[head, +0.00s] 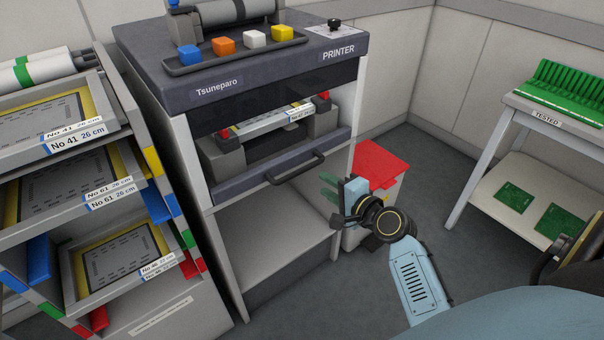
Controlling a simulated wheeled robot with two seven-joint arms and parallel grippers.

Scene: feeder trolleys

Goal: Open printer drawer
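The printer (277,52) stands at the centre, with a dark blue-grey top and a "PRINTER" label. Its drawer front (240,184) is a dark bar below the opening, with a black handle (296,168) at its middle. The drawer looks pushed in. My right gripper (325,186) is to the right of and lower than the handle in the picture, apart from it. Its green fingers show a small gap with nothing between them. My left gripper is not in view.
A rack of labelled frames (130,190) stands close on the left. A red-topped bin (381,163) is behind my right gripper. A table with green boards (478,185) is at the right. Floor between is clear.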

